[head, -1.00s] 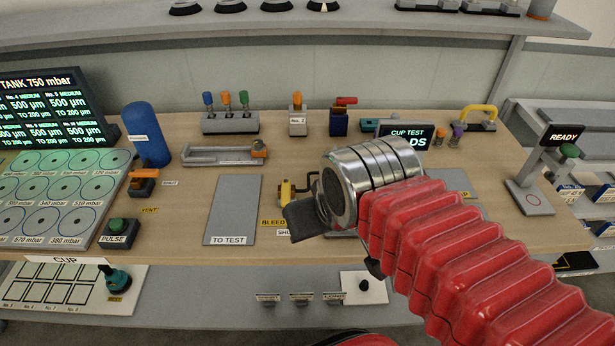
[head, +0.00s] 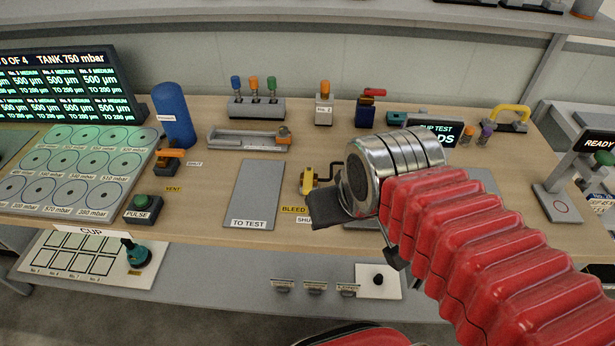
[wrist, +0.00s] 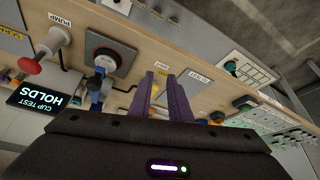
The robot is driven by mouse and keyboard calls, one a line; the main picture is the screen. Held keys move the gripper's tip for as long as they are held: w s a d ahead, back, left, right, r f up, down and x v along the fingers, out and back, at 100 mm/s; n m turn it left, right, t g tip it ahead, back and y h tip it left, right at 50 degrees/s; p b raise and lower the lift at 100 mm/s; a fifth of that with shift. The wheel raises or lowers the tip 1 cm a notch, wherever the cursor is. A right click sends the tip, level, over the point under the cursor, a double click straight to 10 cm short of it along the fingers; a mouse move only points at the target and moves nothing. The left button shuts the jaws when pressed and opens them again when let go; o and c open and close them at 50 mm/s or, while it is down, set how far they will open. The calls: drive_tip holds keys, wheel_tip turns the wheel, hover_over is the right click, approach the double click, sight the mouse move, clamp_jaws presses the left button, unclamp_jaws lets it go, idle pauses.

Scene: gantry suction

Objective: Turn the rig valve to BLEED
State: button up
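The rig valve is a yellow handle (head: 307,180) on the bench, beside the BLEED label (head: 293,209) and the partly covered SHUT label (head: 306,220). Its handle stands roughly upright in the head view. My gripper (head: 326,208) shows as a dark piece in front of and just right of the valve, hiding part of its surroundings; contact cannot be told. I cannot make out the valve clearly there.
A grey TO TEST plate (head: 257,195) lies left of the valve. A CUP TEST display (head: 435,131) stands behind my arm. A blue tank (head: 174,115), an orange-handled valve (head: 169,160) and a green PULSE button (head: 142,202) are further left.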

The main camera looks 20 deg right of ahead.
sight(307, 182)
drive_tip(key=shift+o, duration=0.8)
drive_tip(key=shift+w+f, duration=0.3)
drive_tip(key=shift+f, duration=0.1)
drive_tip(key=o, duration=0.3)
drive_tip(key=w+g, duration=0.1)
drive_tip(key=w, duration=0.5)
drive_tip(key=w+m+g, duration=0.1)
drive_tip(key=w+g, duration=0.1)
drive_tip(key=w, duration=0.4)
drive_tip(key=w+m+g, duration=0.1)
drive_tip(key=w, duration=0.5)
drive_tip(key=shift+w+d+g, duration=0.2)
drive_tip(key=shift+d+g, duration=0.1)
drive_tip(key=shift+d, duration=0.05)
drive_tip(key=shift+o, duration=0.2)
drive_tip(key=r, duration=0.1)
drive_tip(key=w+r+m, duration=0.1)
drive_tip(key=r+m, duration=0.1)
drive_tip(key=shift+w+r+g, duration=0.15)
drive_tip(key=shift+w+g, duration=0.15)
drive_tip(key=shift+w, duration=0.1)
wheel_tip(307, 182, down, 14)
drive_tip(key=shift+r, duration=0.1)
clamp_jaws()
